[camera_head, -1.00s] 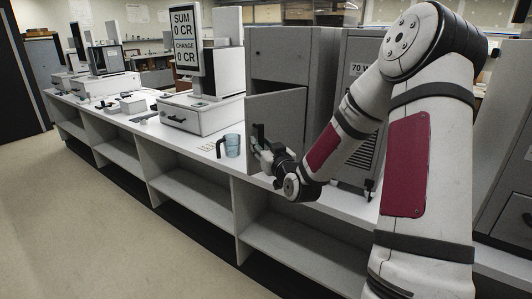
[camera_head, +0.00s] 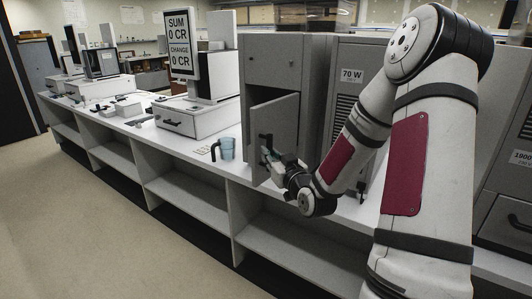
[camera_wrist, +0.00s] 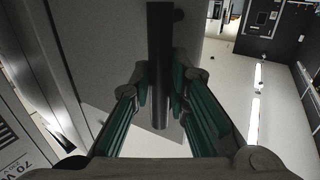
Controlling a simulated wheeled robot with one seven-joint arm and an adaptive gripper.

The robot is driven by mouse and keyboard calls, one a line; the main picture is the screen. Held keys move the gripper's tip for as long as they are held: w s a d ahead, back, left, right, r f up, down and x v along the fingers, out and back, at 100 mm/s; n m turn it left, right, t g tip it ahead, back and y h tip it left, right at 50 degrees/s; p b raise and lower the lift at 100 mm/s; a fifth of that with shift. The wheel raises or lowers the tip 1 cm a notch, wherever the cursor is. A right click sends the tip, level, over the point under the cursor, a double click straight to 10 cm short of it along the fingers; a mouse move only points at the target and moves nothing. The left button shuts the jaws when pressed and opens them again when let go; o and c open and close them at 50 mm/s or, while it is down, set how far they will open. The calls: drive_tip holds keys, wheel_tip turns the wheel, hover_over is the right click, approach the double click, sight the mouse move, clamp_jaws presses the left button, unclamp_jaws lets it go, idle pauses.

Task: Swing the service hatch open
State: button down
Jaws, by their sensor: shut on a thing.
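The service hatch (camera_head: 284,122) is a grey door on the front of a tall grey cabinet (camera_head: 285,62). It stands partly open, its left edge swung out from the cabinet, with a dark gap above it. Its black upright handle (camera_head: 264,143) is near the left edge. My gripper (camera_head: 272,157) is at the handle. In the wrist view, the dark handle bar (camera_wrist: 160,50) runs between the green-lined fingers of my gripper (camera_wrist: 162,98), which are shut on it. The hatch face (camera_wrist: 105,55) lies behind the bar. The cabinet's inside is hidden.
A blue cup (camera_head: 227,149) stands on the white counter just left of the hatch. A till with a price display (camera_head: 181,45) is further left. A grey unit marked 70 W (camera_head: 352,76) adjoins on the right. The floor (camera_head: 95,225) in front is clear.

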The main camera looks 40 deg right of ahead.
drive_tip(key=shift+s+d+r, duration=0.1)
idle(0.3)
drive_tip(key=shift+s+d, duration=0.3)
drive_tip(key=shift+s, duration=0.15)
drive_tip(key=c, duration=1.4)
unclamp_jaws()
drive_tip(key=shift+a, duration=0.1)
drive_tip(key=shift+c, duration=0.2)
wheel_tip(320, 180, up, 10)
